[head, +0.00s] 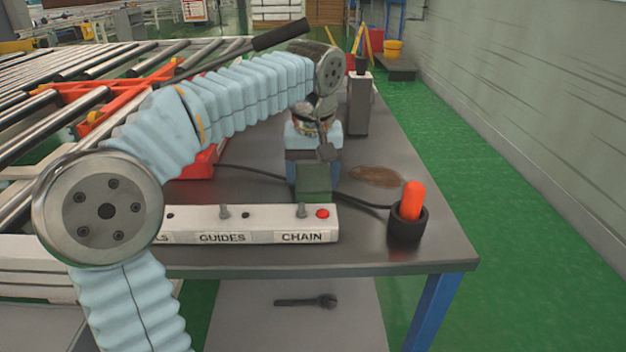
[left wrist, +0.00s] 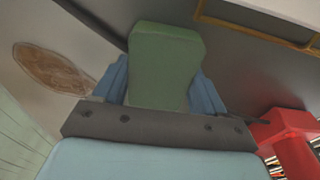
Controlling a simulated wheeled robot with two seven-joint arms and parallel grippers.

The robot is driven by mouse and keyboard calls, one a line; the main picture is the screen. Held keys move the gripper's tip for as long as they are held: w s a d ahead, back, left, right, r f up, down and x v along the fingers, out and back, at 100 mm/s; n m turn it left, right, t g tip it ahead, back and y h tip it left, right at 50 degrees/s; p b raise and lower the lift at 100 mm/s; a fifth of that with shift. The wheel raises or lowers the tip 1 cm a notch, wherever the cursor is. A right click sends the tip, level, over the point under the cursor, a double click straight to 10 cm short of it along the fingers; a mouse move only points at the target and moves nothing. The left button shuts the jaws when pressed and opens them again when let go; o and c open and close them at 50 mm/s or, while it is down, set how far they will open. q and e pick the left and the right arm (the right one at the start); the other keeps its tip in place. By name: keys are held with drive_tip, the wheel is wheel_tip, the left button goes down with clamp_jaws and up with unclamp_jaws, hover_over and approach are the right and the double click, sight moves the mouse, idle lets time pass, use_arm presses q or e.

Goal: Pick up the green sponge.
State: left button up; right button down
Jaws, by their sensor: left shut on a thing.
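The green sponge (head: 313,184) is a dull green block, seen in the head view just behind the labelled control bar. My left gripper (head: 312,172) reaches down over it from above, with its arm coming in from the left. In the left wrist view the sponge (left wrist: 163,68) sits between the two blue fingers of the left gripper (left wrist: 162,88), which are shut on it. I cannot tell whether the sponge is touching the table. My right gripper is in neither view.
The grey table (head: 440,245) carries a control bar (head: 250,224) marked GUIDES and CHAIN, an orange-topped item in a black cup (head: 408,215), a brown stain (head: 376,176) and a grey upright post (head: 358,105). A roller conveyor (head: 40,75) lies at left. A wrench (head: 306,301) lies below.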

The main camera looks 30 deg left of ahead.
sight(315, 177)
use_arm(q)
drive_tip(key=shift+r, duration=0.45)
drive_tip(key=r, duration=0.1)
drive_tip(key=r+p, duration=0.1)
drive_tip(key=r, duration=0.1)
drive_tip(key=shift+d+r, duration=0.1)
drive_tip(key=shift+d, duration=0.2)
drive_tip(key=d+r, duration=0.1)
drive_tip(key=s+d+r, duration=0.1)
drive_tip(key=r, duration=0.1)
drive_tip(key=s+d+r, duration=0.1)
drive_tip(key=shift+d+r+p, duration=0.15)
drive_tip(key=shift+r+p, duration=0.05)
drive_tip(key=shift+p, duration=0.15)
drive_tip(key=s+d+r, duration=0.4)
drive_tip(key=d, duration=0.4)
drive_tip(key=shift+s+d+r, duration=0.2)
drive_tip(key=shift+s+r, duration=0.05)
drive_tip(key=shift+s, duration=0.1)
